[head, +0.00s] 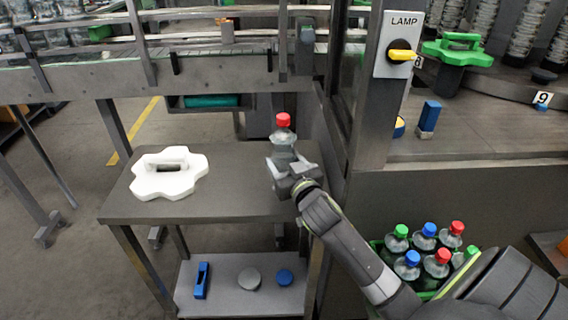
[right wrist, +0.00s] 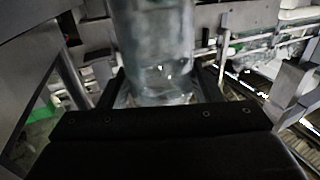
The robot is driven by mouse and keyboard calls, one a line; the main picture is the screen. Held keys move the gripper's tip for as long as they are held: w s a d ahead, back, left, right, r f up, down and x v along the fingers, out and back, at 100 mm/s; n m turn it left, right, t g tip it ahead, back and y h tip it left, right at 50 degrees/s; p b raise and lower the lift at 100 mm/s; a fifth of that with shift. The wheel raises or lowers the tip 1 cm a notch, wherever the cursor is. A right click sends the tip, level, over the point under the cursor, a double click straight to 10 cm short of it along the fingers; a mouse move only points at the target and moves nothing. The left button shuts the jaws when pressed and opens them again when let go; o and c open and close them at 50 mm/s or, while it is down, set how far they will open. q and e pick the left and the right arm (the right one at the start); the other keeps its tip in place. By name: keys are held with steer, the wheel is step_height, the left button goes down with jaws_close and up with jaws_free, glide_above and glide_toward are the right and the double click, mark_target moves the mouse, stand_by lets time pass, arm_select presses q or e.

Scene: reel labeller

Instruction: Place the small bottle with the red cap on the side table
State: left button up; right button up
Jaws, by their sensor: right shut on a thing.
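The small clear bottle with the red cap (head: 283,136) is upright in my right gripper (head: 287,166), over the right part of the side table (head: 235,185) in the head view. My right gripper is shut on the bottle's lower body. In the right wrist view the bottle (right wrist: 155,45) rises between the fingers; its cap is out of that frame. I cannot tell whether the bottle's base touches the table top, since the gripper hides it. My left gripper is not in view.
A white lobed part with a handle (head: 168,174) lies on the table's left half. The lower shelf (head: 222,300) holds several small items. A green crate of capped bottles (head: 377,247) stands at right. A machine post (head: 378,90) rises right of the table. The table's middle is clear.

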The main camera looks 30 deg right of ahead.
stand_by(0.3)
steer(key=o, duration=1.4)
steer(key=shift+f, duration=0.15)
steer(key=shift+c, duration=0.2)
steer(key=shift+s, duration=0.15)
steer(key=s+a+b, duration=0.1)
steer(key=s+a, duration=0.1)
steer(key=s, duration=0.9)
steer(key=shift+s, duration=0.3)
